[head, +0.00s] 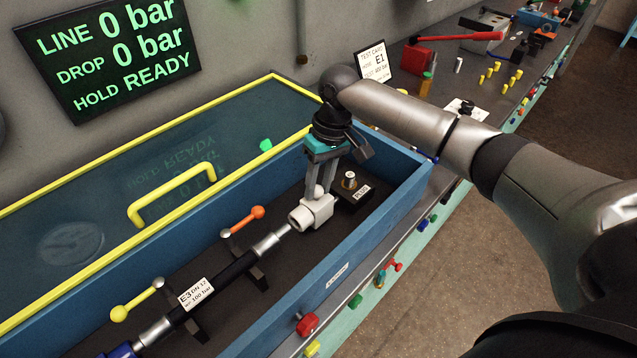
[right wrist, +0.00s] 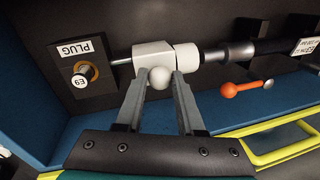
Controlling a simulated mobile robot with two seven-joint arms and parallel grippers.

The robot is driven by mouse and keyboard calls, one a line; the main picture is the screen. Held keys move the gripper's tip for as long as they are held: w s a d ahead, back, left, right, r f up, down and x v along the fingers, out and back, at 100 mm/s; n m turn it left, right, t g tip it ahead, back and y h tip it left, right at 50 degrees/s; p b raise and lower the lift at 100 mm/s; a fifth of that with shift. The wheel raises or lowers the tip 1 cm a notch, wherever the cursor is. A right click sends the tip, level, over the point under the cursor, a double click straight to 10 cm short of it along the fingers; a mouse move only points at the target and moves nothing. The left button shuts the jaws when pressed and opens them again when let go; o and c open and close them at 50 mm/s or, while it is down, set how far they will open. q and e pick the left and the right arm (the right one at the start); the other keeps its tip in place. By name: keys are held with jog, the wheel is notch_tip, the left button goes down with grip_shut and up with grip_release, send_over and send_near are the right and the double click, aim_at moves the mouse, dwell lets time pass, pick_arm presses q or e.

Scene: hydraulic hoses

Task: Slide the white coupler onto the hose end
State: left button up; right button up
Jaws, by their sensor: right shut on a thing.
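The white coupler (head: 317,212) is in my right gripper (head: 322,185), inside the blue trough. In the right wrist view the fingers (right wrist: 160,75) are shut about a round white knob on the coupler (right wrist: 153,52). The black hose (head: 232,270) lies along the trough with a silver end (head: 268,244) facing the coupler. In the right wrist view the silver hose end (right wrist: 238,51) lines up with the coupler's round collar (right wrist: 187,57). The two look close to or touching; I cannot tell whether one is inside the other. My left gripper is not in view.
The plug block (head: 352,190) stands just beyond the coupler. Clamps with an orange lever (head: 243,220) and a yellow lever (head: 138,299) stand along the hose. The trough's blue front wall (head: 345,262) and the clear yellow-edged lid (head: 90,220) flank it.

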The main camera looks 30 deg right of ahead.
aim_at(301, 212)
grip_shut()
dwell(0.7)
jog(key=shift+s+a+r+p, duration=0.15)
jog(key=shift+a+p, duration=0.15)
jog(key=shift+p, duration=0.25)
jog(key=shift+s+a+p, duration=0.2)
jog(key=shift+a+p, duration=0.4)
jog(key=shift+p, duration=0.05)
jog(key=shift+s+a+p, duration=0.2)
jog(key=shift+a+p, duration=0.7)
jog(key=shift+a, duration=0.05)
jog(key=shift+s, duration=0.1)
jog(key=shift+a, duration=0.1)
